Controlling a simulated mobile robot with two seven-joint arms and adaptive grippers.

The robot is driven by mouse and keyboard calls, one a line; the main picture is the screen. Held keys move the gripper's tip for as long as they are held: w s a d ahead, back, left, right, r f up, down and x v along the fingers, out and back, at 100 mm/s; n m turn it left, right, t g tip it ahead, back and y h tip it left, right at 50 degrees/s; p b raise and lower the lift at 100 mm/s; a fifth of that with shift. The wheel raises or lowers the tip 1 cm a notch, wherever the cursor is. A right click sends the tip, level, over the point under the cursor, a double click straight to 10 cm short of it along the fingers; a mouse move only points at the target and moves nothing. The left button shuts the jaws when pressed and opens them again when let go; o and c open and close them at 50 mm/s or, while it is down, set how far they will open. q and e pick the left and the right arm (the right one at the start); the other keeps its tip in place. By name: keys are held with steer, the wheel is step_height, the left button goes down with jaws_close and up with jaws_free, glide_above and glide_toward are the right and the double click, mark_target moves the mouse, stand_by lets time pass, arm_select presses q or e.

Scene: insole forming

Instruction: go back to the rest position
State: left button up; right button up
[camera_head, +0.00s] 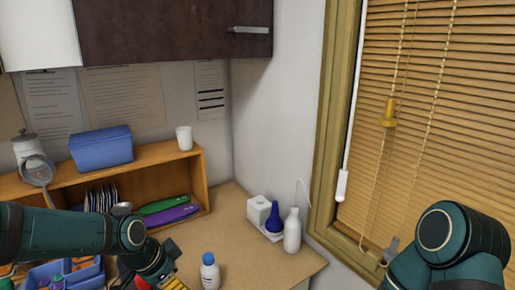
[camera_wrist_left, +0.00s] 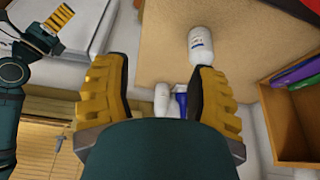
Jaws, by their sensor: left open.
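My left gripper (camera_head: 172,285) is at the bottom left of the head view, where only part of its yellow fingers shows. In the left wrist view the left gripper (camera_wrist_left: 160,92) has its two ribbed yellow fingers wide apart with nothing held between them. My right arm comes in at the lower right of the head view, with its gripper out of frame. In the left wrist view a yellow finger of my right gripper (camera_wrist_left: 50,24) shows at the upper left; its opening is unclear.
A blue-capped bottle (camera_head: 209,273) stands on the wooden worktop (camera_head: 238,224) beside my left gripper; it also shows in the wrist view (camera_wrist_left: 201,47). A white bottle (camera_head: 292,232) and blue squeeze bottle (camera_head: 273,217) stand near the corner. A wooden shelf (camera_head: 198,172) is behind my left arm.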

arm_select(q)
steer(key=s+d+f+n+b, duration=0.2)
steer(key=s+f+n, duration=0.2)
steer(key=f, duration=0.6)
steer(key=s+d+f+n+b, duration=0.2)
steer(key=s+d+f+n, duration=0.1)
steer(key=f, duration=0.8)
steer(key=s+d+f+n+b, duration=0.2)
steer(key=s+f+n, duration=0.3)
steer(key=f, duration=0.6)
steer(key=shift+s+d+f+g+h, duration=0.15)
steer(key=shift+d+f+g+h, duration=0.2)
steer(key=shift+d, duration=0.4)
arm_select(e)
step_height(320, 180, down, 7)
steer(key=s, duration=0.1)
steer(key=shift+s+a+r, duration=0.15)
steer(key=shift+a, duration=0.05)
